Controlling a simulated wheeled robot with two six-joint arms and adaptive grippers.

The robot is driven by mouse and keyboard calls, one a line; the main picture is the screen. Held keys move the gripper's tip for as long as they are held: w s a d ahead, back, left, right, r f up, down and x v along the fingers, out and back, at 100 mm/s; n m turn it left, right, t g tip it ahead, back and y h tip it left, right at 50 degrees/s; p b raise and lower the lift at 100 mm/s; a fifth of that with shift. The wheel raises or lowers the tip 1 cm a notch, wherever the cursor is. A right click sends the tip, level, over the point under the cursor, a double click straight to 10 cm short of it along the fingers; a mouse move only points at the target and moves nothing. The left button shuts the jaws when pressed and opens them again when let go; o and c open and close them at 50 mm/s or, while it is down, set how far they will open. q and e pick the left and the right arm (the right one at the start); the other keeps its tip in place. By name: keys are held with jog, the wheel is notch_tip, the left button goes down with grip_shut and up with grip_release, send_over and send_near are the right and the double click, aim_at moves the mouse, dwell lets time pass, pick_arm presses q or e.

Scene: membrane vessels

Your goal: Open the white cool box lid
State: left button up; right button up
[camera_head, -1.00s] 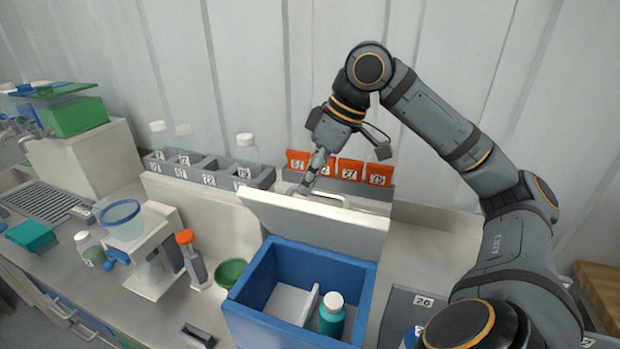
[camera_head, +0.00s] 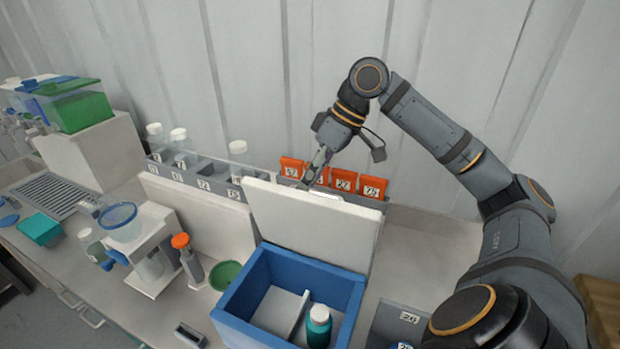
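The cool box (camera_head: 342,292) is a blue open-topped box on the bench. Its white lid (camera_head: 312,225) stands raised, nearly upright, along the box's back edge. Inside the box are a white divider (camera_head: 280,311) and a teal bottle with a white cap (camera_head: 319,325). My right gripper (camera_head: 313,177) is behind the lid's top edge, in front of the orange-topped holders. Its fingertips are partly hidden by the lid, so its opening and any contact are unclear. My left gripper is not in view.
Orange numbered holders (camera_head: 344,180) stand right behind the gripper. A grey rack with white-capped bottles (camera_head: 203,175) is at the back left. A green bowl (camera_head: 225,275) and an orange-capped bottle (camera_head: 188,258) stand left of the box. Bench right of the lid is bare.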

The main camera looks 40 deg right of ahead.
jog(key=shift+o, duration=1)
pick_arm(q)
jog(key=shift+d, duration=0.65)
pick_arm(e)
jog(key=v, duration=0.7)
jog(key=shift+r, duration=0.25)
jog(key=shift+s, duration=0.1)
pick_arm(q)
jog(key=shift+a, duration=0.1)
pick_arm(e)
jog(key=shift+a+f, duration=0.1)
jog(key=shift+f, duration=0.05)
